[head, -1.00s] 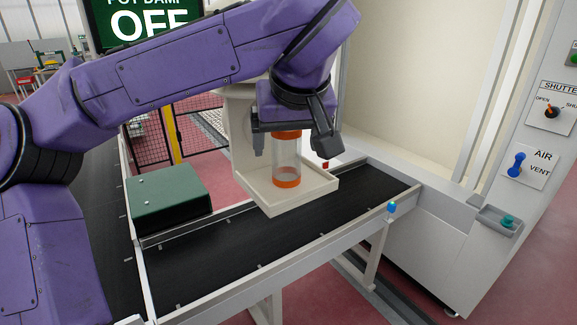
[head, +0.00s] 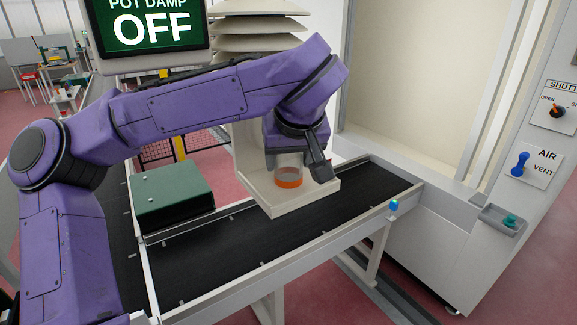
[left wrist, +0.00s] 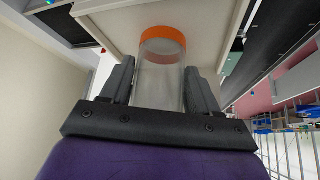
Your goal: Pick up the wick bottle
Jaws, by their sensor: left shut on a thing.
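The wick bottle (head: 289,174) is a clear upright cylinder with an orange base, at the floor of a cream stand (head: 325,196). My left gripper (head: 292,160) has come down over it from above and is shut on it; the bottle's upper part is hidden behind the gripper. In the left wrist view the bottle (left wrist: 158,80) sits between the two dark fingers (left wrist: 160,78), its orange end pointing away from the palm, toward the cream stand. I cannot tell whether its base touches the stand. My right gripper is not in view.
A black conveyor (head: 240,250) with pale rails runs under the stand. A green box (head: 170,195) lies left of it. A white cabinet with a control panel (head: 530,165) stands at the right. Pale stacked plates (head: 262,25) rise above the stand. A screen (head: 150,30) reads OFF.

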